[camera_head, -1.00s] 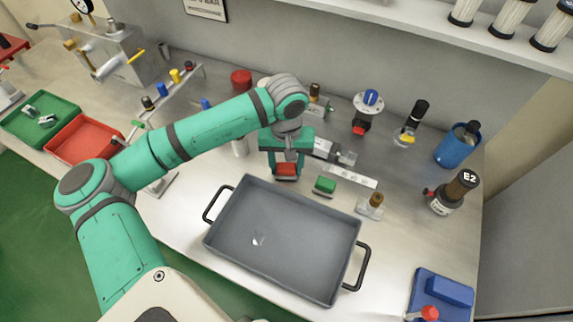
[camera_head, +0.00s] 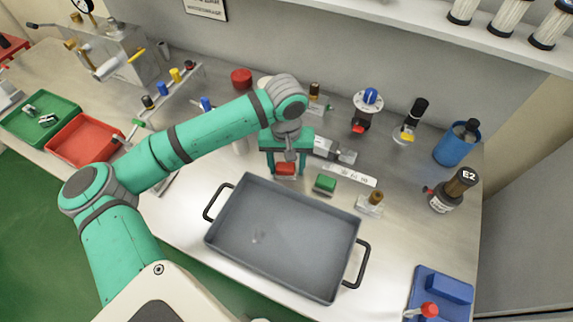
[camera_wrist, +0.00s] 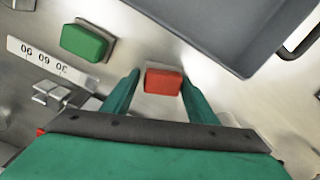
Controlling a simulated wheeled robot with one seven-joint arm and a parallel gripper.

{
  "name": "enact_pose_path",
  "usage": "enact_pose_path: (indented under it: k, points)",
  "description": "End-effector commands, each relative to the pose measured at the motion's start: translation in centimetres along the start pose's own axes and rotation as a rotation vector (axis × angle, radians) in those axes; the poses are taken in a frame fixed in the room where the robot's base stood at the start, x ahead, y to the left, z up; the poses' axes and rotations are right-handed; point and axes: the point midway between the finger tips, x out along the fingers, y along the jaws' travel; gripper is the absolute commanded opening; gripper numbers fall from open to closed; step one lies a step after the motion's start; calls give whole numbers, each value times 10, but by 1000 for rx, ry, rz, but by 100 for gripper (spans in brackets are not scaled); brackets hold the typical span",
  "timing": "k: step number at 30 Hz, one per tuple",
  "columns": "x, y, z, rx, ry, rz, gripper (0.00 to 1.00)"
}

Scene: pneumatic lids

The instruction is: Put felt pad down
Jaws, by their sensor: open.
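A red block (camera_head: 286,168) sits on a pale base on the steel bench behind the grey tray. It may be the felt pad, but I cannot tell for sure. My gripper (camera_head: 288,174) points down over it with the fingers apart, one on each side. In the wrist view the red block (camera_wrist: 164,82) lies between the open fingertips, with a gap visible on both sides. A similar green block (camera_head: 325,184) on a grey base stands to the right; it also shows in the wrist view (camera_wrist: 84,42).
The large grey tray (camera_head: 285,240) with black handles is close in front of my gripper. A marked white scale (camera_head: 349,176), a brass-topped fitting (camera_head: 375,200) and a bottle labelled E2 (camera_head: 455,190) stand to the right. Red (camera_head: 88,138) and green (camera_head: 40,118) trays lie left.

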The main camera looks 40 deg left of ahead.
Motion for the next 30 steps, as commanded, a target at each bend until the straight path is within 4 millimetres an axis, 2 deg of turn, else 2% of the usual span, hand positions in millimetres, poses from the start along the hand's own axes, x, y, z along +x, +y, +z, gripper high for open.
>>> enact_pose_path:
  k: [1,2,8,21,25,30]
  points:
    - [8,-5,0,-11,-9,-9,65]
    - [8,-5,0,-11,-8,-9,65]
    - [-2,-6,0,-13,-7,-12,65]
    - [-92,-2,-1,-8,-4,-6,65]
    - [-110,-2,-1,-8,-4,-7,65]
    - [-123,-2,0,-7,-5,-7,65]
